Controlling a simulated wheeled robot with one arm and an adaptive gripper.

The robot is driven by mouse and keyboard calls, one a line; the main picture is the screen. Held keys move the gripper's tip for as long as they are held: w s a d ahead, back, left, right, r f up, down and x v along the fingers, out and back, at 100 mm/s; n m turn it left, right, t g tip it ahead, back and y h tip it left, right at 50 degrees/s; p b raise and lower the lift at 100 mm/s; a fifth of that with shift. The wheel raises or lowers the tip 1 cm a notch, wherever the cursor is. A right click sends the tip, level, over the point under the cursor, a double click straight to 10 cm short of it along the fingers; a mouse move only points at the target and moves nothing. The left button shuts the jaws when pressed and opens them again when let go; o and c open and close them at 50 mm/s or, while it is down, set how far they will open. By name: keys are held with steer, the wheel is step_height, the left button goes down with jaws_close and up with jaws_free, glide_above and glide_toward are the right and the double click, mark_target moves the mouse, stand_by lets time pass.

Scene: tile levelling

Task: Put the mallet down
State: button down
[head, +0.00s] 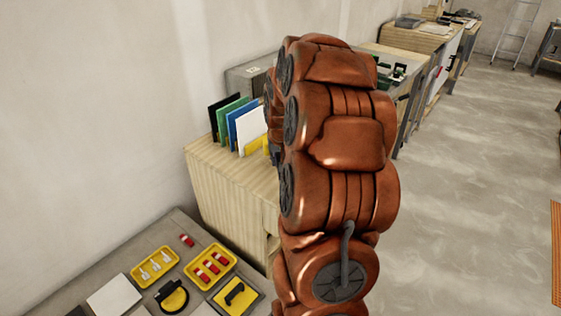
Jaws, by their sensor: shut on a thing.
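My orange arm fills the middle of the head view and hides what lies behind it. My gripper does not show; it is out of sight behind the arm or outside the picture. No mallet can be made out in this view, so I cannot see where it is or what it touches.
A grey bench (62,287) at lower left holds a yellow tray of white pieces (155,266), a yellow tray of red-and-white pieces (209,267), a black-handled round tool (172,296) and a yellow float (238,293). A wooden cabinet (225,205) carries upright coloured panels (247,127). Open floor (470,180) lies right.

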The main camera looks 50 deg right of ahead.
steer(key=shift+w+d, duration=0.6)
steer(key=shift+d, duration=0.3)
steer(key=shift+f+p, duration=0.8)
steer(key=shift+f, duration=1)
steer(key=shift+f, duration=0.1)
steer(key=c, duration=1)
jaws_free()
steer(key=b+v, duration=0.2)
steer(key=v, duration=0.9)
steer(key=shift+s+a+r, duration=0.2)
steer(key=shift+a+r, duration=0.05)
steer(key=shift+r, duration=0.25)
